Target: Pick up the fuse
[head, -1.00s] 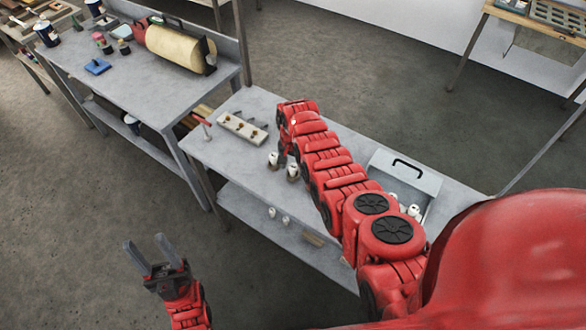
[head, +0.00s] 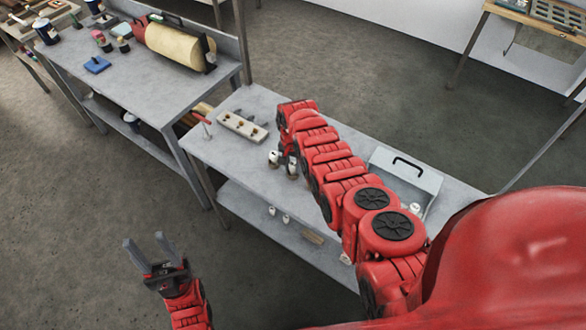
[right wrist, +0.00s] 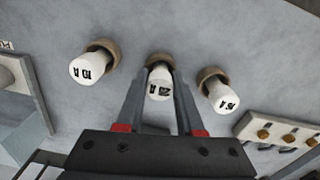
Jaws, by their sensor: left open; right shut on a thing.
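Three white fuses stand in brown round bases on the grey bench in the right wrist view. The left one (right wrist: 90,67) reads 10 A and the right one (right wrist: 224,96) reads 16 A. The middle fuse (right wrist: 159,84) has a label that looks like 20 A or 25 A. My right gripper (right wrist: 157,76) has its fingers on both sides of the middle fuse and is shut on it; the fuse is still at its base. In the head view, the right gripper (head: 288,158) is partly hidden by its arm. My left gripper (head: 146,243) is open and empty, off the bench.
A pale block with several brass studs (head: 243,126) lies at the back of the bench (head: 215,150). A grey box with a black handle (head: 405,178) stands at the right. White pieces lie on the lower shelf (head: 260,225). Another bench (head: 150,85) stands at the left.

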